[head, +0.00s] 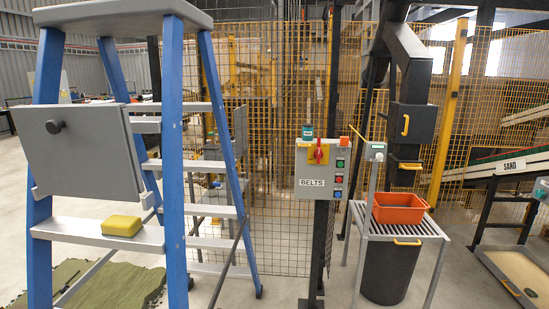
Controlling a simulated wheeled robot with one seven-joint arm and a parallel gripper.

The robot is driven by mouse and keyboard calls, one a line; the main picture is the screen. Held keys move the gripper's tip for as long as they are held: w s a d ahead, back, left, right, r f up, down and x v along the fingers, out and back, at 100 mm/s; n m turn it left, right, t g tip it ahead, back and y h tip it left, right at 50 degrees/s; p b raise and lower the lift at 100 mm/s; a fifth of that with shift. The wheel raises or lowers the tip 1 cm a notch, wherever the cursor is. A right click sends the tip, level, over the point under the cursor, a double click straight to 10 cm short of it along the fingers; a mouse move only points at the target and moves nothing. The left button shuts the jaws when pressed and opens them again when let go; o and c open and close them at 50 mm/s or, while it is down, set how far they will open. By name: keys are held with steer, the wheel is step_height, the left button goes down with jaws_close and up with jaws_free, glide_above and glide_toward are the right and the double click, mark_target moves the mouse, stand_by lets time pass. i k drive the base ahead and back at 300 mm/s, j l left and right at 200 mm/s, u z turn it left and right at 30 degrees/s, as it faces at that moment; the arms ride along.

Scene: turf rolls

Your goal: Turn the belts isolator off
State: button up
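The belts isolator is a red rotary handle (319,153) on a yellow plate, on the front of a grey control box (303,171). The handle looks roughly upright, but it is too small to read its on or off marks. A white label (312,182) on the box reads BELTS. Several small buttons (339,170), red and green among them, run down the box's right side. The box is mounted on a dark post (319,240) in front of a mesh fence. My gripper is not in view.
A blue stepladder (174,170) stands close at left, with a grey panel (80,153) and a yellow sponge-like block (121,226) on it. Right of the post are a slatted stand (425,228), an orange tub (399,208) and a black bin (388,272). Floor before the post looks clear.

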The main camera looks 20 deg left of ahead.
mark_target(318, 153)
steer(key=i+l+u, duration=0.45)
steer(key=l+u, duration=0.2)
steer(key=i+l+u, duration=0.15)
steer(key=l+u, duration=0.15)
steer(key=l, duration=0.15)
steer(key=i+u, duration=0.1)
steer(key=u, duration=0.65)
steer(key=i+l+u, duration=0.25)
steer(key=l+u, duration=0.2)
steer(key=l, duration=0.25)
steer(key=i+l+u, duration=0.1)
steer(key=l+u, duration=0.15)
steer(key=l, duration=0.15)
steer(key=i+l+u, duration=0.1)
steer(key=l+u, duration=0.15)
steer(key=l, duration=0.75)
steer(key=i+l, duration=0.15)
steer(key=l, duration=0.5)
steer(key=u, duration=0.05)
